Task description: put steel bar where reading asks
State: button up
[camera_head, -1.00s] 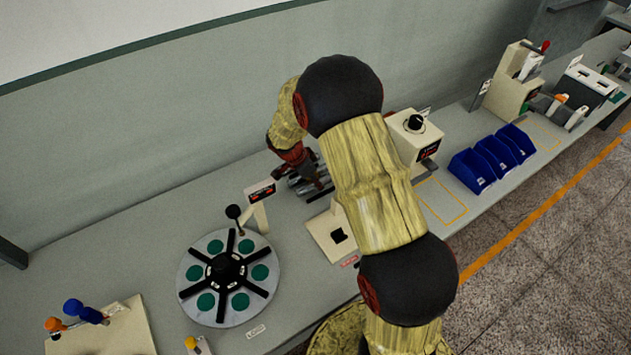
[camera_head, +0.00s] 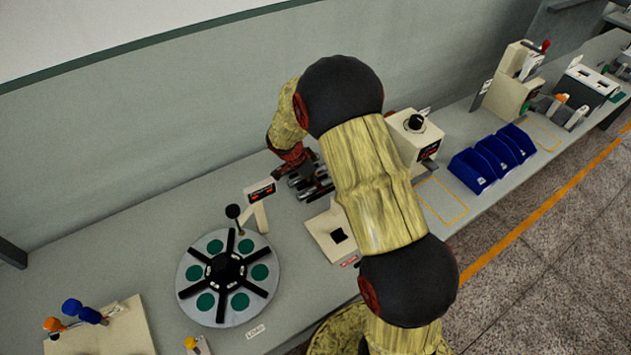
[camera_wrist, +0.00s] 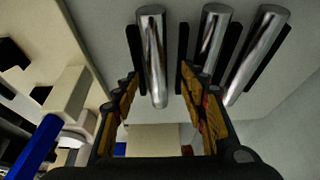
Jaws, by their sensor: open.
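Several shiny steel bars lie in a rack with black dividers. In the wrist view one steel bar (camera_wrist: 152,58) lies between the open fingers of my gripper (camera_wrist: 160,112), and two more, a middle bar (camera_wrist: 212,45) and a right bar (camera_wrist: 258,55), lie to its right. No finger clearly touches a bar. In the head view my gripper (camera_head: 288,172) is at the bar rack (camera_head: 312,184), partly hidden by my arm. A cream stand with a red-lit display (camera_head: 260,191) stands beside the cream plate with a dark square socket (camera_head: 338,236).
A round dial plate (camera_head: 228,318) with green discs and black spokes lies in front left, with a black-knobbed lever (camera_head: 233,212). Blue bins (camera_head: 470,172) and a cream box with a knob (camera_head: 412,140) stand to the right. An empty yellow outline (camera_head: 442,200) marks the bench.

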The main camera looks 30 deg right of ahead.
jog(key=v, duration=1.2)
dwell(0.4)
jog(key=s+a+r+n+y, duration=0.1)
jog(key=s+a+n, duration=0.3)
jog(key=s+n, duration=0.6)
jog(key=s+a+r+n+t+y, duration=0.1)
jog(key=s+a+r+n+t, duration=0.1)
jog(key=s+r, duration=0.6)
jog(key=s+a+r+n+t+y, duration=0.2)
jog(key=s+a+r+n, duration=0.3)
jog(key=s+r, duration=0.4)
jog(key=shift+s+a+r+n+t+b, duration=0.15)
jog(key=shift+s+r+n+t+b, duration=0.2)
jog(key=shift+r+t, duration=0.35)
